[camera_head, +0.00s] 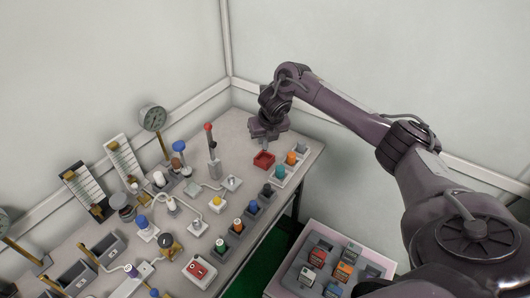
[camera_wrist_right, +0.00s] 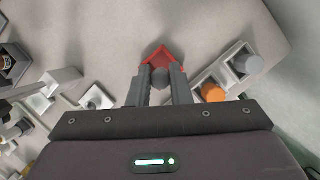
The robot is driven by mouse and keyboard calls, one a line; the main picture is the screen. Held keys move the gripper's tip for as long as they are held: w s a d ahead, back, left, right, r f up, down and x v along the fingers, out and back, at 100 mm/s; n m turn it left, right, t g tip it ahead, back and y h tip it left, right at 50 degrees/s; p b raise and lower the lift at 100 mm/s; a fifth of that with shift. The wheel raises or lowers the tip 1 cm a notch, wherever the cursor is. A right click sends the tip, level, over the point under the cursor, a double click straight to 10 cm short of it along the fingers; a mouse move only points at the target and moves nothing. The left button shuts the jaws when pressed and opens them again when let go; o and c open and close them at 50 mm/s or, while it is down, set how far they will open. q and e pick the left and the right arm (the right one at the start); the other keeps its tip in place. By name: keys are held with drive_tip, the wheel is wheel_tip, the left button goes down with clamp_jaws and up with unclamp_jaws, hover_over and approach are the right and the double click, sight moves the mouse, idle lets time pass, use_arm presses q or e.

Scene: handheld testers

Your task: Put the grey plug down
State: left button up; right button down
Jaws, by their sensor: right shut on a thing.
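In the right wrist view, the gripper (camera_wrist_right: 160,88) is shut on the grey plug (camera_wrist_right: 160,76), whose round grey end shows between the fingertips. The red tray (camera_wrist_right: 160,57) lies right beyond the plug there; I cannot tell whether the plug touches it. The grey plug is hidden by the gripper in the head view. My left gripper is not in view.
A red-knobbed lever (camera_head: 210,142) stands to the left. Several switches and gauges crowd the bench (camera_head: 240,125). A pink-grey side table (camera_head: 277,289) holds several coloured blocks.

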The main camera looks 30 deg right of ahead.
sight(266, 147)
drive_tip(key=shift+f, duration=2.75)
drive_tip(key=c, duration=1.3)
unclamp_jaws()
drive_tip(key=p+v, duration=0.1)
drive_tip(key=v, duration=1.1)
